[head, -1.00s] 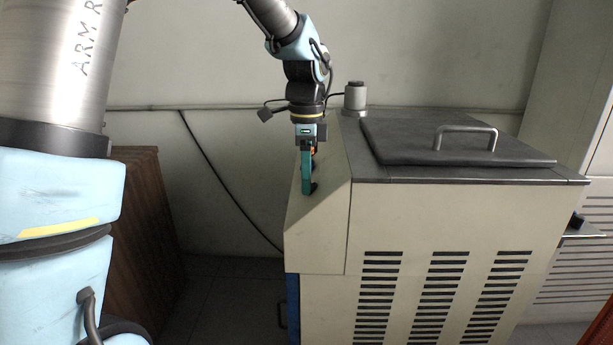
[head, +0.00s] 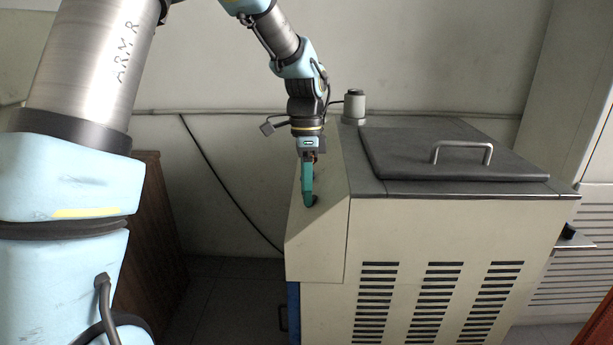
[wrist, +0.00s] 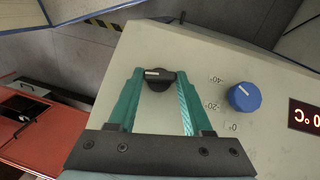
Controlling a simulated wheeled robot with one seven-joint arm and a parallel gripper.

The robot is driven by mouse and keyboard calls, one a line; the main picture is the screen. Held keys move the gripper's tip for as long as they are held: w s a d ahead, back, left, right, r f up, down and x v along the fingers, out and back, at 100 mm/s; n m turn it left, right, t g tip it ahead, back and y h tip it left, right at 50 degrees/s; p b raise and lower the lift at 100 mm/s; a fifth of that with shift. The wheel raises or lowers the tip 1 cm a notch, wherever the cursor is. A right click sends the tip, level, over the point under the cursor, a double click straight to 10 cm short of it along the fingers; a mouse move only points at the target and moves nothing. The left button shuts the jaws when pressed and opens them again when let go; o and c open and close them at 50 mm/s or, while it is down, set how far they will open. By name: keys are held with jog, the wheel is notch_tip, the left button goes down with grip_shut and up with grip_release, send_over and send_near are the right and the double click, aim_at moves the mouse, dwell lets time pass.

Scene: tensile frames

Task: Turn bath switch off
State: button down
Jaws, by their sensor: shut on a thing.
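The bath switch is a black knob (wrist: 158,82) with a white line on it, on the pale sloping panel of the bath unit (head: 405,235). My gripper (wrist: 158,74) has teal fingers, and in the wrist view their tips sit on either side of the knob, shut on it. The white line lies roughly across from one fingertip toward the other. In the head view my gripper (head: 309,201) reaches down to the panel, and its fingers hide most of the knob.
A dark lid with a handle (head: 462,145) covers the top. A brown wooden cabinet (head: 150,240) stands at the left.

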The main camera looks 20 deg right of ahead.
jog(key=n+g+p, duration=0.1)
jog(key=n+p, duration=0.1)
jog(key=p, duration=0.1)
jog(key=g+p, duration=0.1)
jog(key=p, duration=0.1)
jog(key=shift+w+r+n+g, duration=0.3)
jog(key=shift+n, duration=0.1)
jog(key=n+g+p, duration=0.1)
jog(key=p, duration=0.1)
jog(key=n+g+p, duration=0.1)
jog(key=shift+w+f+n+g+p, duration=0.2)
jog(key=shift+f+n+g+p, duration=0.1)
jog(key=shift+g+p, duration=0.1)
jog(key=n, duration=0.1)
jog(key=n+g, duration=0.1)
jog(key=n+g+p, duration=0.1)
jog(key=shift+w+f+h, duration=0.2)
jog(key=shift+f+h, duration=0.05)
jog(key=shift+h, duration=0.05)
jog(key=shift+w+a+f+n+g+h, duration=0.15)
jog(key=shift+n+g+h, duration=0.35)
jog(key=shift+n+g, duration=0.4)
jog(key=shift+s+a+f+n+g+h, duration=0.1)
jog(key=shift+n+g+h, duration=0.45)
jog(key=shift+n, duration=0.55)
jog(key=shift+c, duration=1.6)
grip_release()
jog(key=b+v, duration=0.3)
jog(key=v, duration=0.8)
